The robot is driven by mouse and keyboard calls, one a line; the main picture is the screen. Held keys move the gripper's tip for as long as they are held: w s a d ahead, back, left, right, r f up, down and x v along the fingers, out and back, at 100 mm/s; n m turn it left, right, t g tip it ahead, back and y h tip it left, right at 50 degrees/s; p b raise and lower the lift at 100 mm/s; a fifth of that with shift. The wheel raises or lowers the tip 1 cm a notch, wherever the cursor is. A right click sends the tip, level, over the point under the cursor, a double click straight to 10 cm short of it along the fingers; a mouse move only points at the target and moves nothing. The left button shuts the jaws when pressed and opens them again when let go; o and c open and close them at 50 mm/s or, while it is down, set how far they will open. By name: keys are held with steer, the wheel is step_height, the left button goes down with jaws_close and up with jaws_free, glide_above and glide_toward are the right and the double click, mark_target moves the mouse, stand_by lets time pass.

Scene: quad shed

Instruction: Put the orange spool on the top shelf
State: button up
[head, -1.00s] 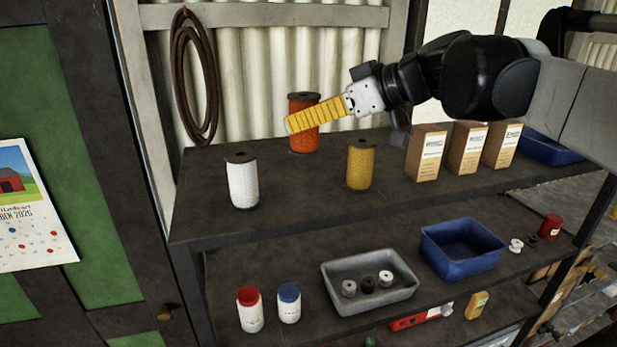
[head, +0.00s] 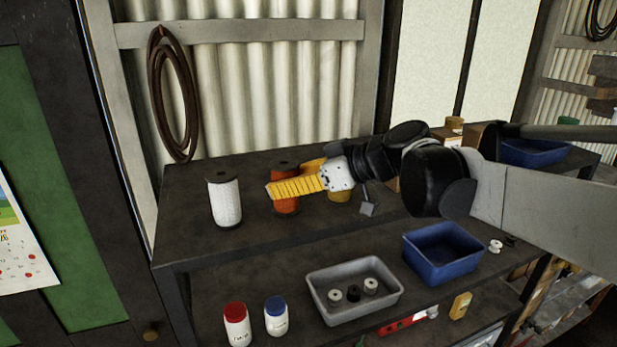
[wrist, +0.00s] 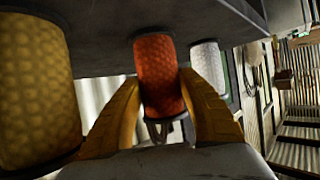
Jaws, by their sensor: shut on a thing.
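The orange spool (head: 287,207) is over the top shelf (head: 310,228), between the white spool (head: 225,203) and the yellow spool (head: 340,194). My gripper (head: 272,190) reaches in from the right and is shut on the orange spool, which looks upright. In the wrist view, the orange spool (wrist: 158,78) is between the two yellow fingers of my gripper (wrist: 159,84). Its lower end is at or very close to the shelf; I cannot tell if it touches. My gripper hides part of the orange and yellow spools in the head view.
The yellow spool (wrist: 35,90) is close beside my gripper in the wrist view. Cardboard boxes (head: 447,137) and a blue tray (head: 533,151) stand at the right. The lower shelf holds a grey tray (head: 335,310), a blue bin (head: 445,275) and two bottles (head: 276,318).

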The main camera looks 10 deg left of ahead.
steer(key=o, duration=0.9)
steer(key=shift+f, duration=0.15)
steer(key=o, duration=0.4)
